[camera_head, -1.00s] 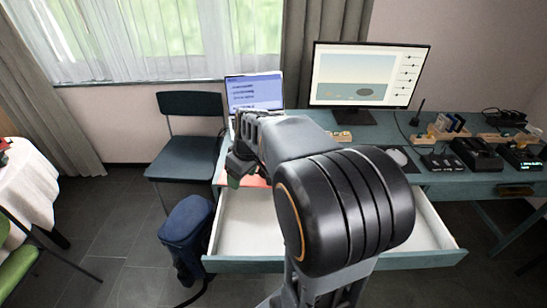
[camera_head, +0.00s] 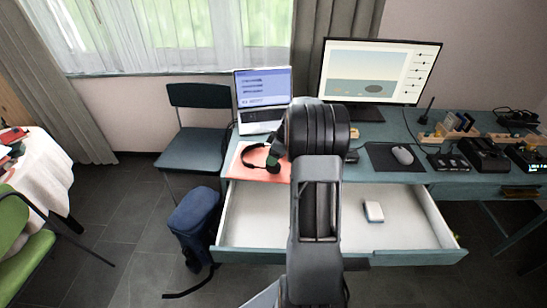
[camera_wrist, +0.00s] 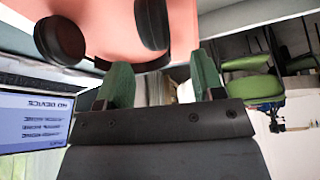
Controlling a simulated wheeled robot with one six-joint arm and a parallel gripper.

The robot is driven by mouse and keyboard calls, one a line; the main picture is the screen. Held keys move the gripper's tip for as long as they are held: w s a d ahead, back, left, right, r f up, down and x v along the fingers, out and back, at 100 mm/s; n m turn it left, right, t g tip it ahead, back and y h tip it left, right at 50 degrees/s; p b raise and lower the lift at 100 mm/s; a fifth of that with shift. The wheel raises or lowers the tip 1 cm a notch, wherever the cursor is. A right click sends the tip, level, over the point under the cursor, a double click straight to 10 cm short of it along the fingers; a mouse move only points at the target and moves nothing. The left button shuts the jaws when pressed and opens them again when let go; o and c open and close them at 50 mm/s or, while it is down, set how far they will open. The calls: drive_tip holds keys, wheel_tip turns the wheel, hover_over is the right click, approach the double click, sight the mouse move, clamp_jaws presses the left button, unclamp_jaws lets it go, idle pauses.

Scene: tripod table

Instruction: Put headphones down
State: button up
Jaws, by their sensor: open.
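The black headphones (camera_head: 273,166) lie on a salmon-red mat (camera_head: 244,174) on the left part of the desk, beside the laptop. In the wrist view their two round ear cups (camera_wrist: 60,40) show against the same mat (camera_wrist: 105,25). My gripper (camera_wrist: 161,72) has its two green fingers spread apart, with nothing held between them. It is close to the headphones, which sit just beyond the fingertips. In the head view my arm hides most of the gripper.
A drawer (camera_head: 270,232) is pulled open below the desk, with a small white box (camera_head: 373,211) in it. A laptop (camera_head: 262,92), monitor (camera_head: 380,72) and mouse (camera_head: 402,155) stand on the desk. A chair (camera_head: 196,148) and blue bag (camera_head: 191,222) are at the left.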

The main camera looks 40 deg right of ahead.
sight(275, 169)
drive_tip(key=shift+p+x, duration=0.3)
drive_tip(key=shift+x, duration=2.55)
drive_tip(key=shift+c, duration=0.3)
clamp_jaws()
drive_tip(key=shift+r, duration=0.1)
